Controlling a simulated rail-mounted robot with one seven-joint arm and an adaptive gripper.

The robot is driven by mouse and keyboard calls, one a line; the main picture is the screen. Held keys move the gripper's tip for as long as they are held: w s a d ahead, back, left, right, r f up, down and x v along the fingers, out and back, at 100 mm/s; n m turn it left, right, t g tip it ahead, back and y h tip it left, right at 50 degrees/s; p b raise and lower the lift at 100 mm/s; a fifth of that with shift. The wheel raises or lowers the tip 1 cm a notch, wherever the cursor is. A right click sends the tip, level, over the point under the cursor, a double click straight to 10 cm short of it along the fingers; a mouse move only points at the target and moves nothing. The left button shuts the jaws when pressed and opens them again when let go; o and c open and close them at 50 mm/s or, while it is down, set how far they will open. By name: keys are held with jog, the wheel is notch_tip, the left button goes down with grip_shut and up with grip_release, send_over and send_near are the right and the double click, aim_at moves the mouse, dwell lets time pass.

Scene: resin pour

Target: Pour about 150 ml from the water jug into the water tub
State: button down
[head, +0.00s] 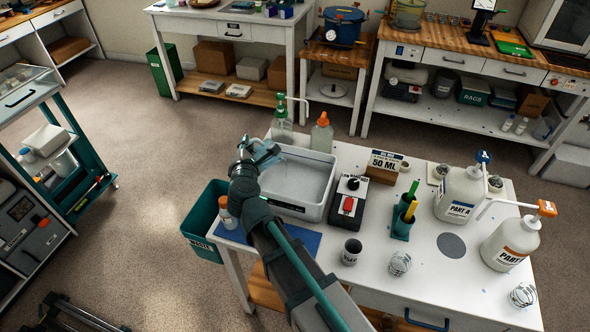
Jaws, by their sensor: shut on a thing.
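The water tub (292,209) is a grey, open, rectangular tub with a label on its near wall, at the back left of the white table. Its floor looks pale; I cannot tell the water level. My gripper (268,154) is over the tub's left side, with the arm reaching up from the near side. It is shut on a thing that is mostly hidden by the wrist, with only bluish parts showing. I take this to be the water jug, as no other water jug is seen on the table. Its tilt and any stream cannot be made out.
A black and grey device with a red switch (348,203) stands just right of the tub. A green-pump bottle (281,125) and an orange-capped bottle (322,135) stand behind it. A small orange-capped bottle (228,213) is at the left edge, above a teal waste bin (203,228).

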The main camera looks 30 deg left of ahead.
aim_at(259, 143)
jog(key=shift+w+d+r+m+g+p, duration=0.2)
jog(key=shift+r+m+p, duration=0.1)
jog(key=shift+r+p, duration=0.1)
jog(key=shift+w+d+r+m+g+p, duration=0.1)
jog(key=shift+w+d+r+m+p, duration=0.1)
jog(key=shift+r+m+p, duration=0.15)
dwell(0.6)
jog(key=shift+w+d+f+m, duration=0.15)
jog(key=shift+w+d+m, duration=0.3)
jog(key=shift+m, duration=0.3)
dwell(0.5)
jog(key=shift+w+d+f+y, duration=0.3)
jog(key=shift+f, duration=0.05)
jog(key=shift+b, duration=0.3)
